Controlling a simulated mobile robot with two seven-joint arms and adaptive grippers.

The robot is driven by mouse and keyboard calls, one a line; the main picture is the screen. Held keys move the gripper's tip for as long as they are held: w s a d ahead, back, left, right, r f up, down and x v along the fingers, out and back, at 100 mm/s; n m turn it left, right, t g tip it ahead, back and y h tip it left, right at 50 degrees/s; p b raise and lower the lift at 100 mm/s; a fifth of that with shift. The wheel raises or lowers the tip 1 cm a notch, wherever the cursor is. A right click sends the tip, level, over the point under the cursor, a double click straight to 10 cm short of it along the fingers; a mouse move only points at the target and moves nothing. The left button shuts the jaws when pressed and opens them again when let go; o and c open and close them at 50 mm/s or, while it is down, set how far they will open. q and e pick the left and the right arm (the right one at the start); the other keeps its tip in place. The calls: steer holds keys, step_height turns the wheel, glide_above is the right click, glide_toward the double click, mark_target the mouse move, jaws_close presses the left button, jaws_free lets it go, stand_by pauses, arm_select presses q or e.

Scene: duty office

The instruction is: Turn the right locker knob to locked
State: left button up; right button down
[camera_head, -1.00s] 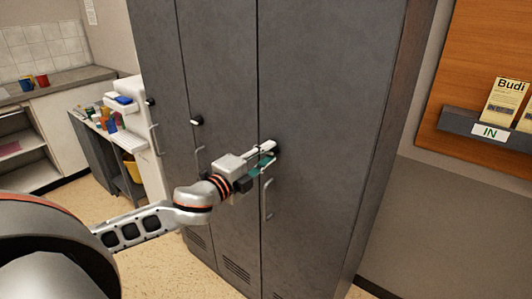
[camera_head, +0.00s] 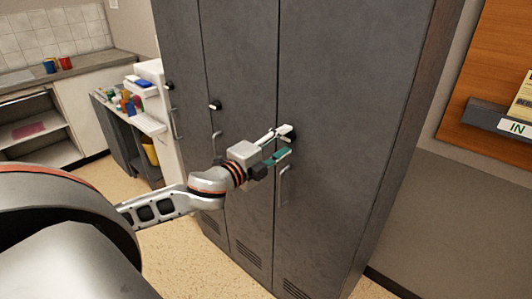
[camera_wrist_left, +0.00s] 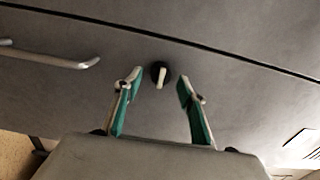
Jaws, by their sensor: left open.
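The right locker knob (camera_wrist_left: 160,75) shows in the left wrist view as a black round base with a pale grip bar. The bar lies roughly crosswise to the long door handle (camera_wrist_left: 50,57). In the head view the knob (camera_head: 292,136) is mostly hidden behind my fingers on the right locker door (camera_head: 340,110). My left gripper (camera_head: 284,143) is open at the knob, with green-padded fingers. In the left wrist view the gripper (camera_wrist_left: 159,87) has its fingertips on either side of the knob, with gaps visible. Contact cannot be told. My right gripper is out of view.
The middle locker knob (camera_head: 215,105) and the right door's handle (camera_head: 284,185) are near my left arm. A cluttered side cabinet (camera_head: 120,130) stands left of the lockers. A wooden board with a grey shelf (camera_head: 485,118) is at the right. Open floor shows at lower left.

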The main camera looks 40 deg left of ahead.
arm_select(q)
steer(key=s, duration=1.1)
steer(key=shift+a, duration=0.4)
steer(key=s+d+f+n+g, duration=0.15)
steer(key=f+n, duration=0.25)
steer(key=f, duration=0.8)
steer(key=s+d+f+n+g, duration=0.1)
steer(key=s+f+n+g, duration=0.25)
steer(key=f, duration=0.85)
steer(key=s+d+f+n+g, duration=0.1)
steer(key=s+d+f+n, duration=0.2)
steer(key=d+f, duration=0.4)
steer(key=s+d+f+n+g+h, duration=0.1)
steer(key=s+d+f+n, duration=0.3)
steer(key=d+f, duration=0.4)
steer(key=shift+s+f+h, duration=0.15)
steer(key=shift+s+h, duration=0.15)
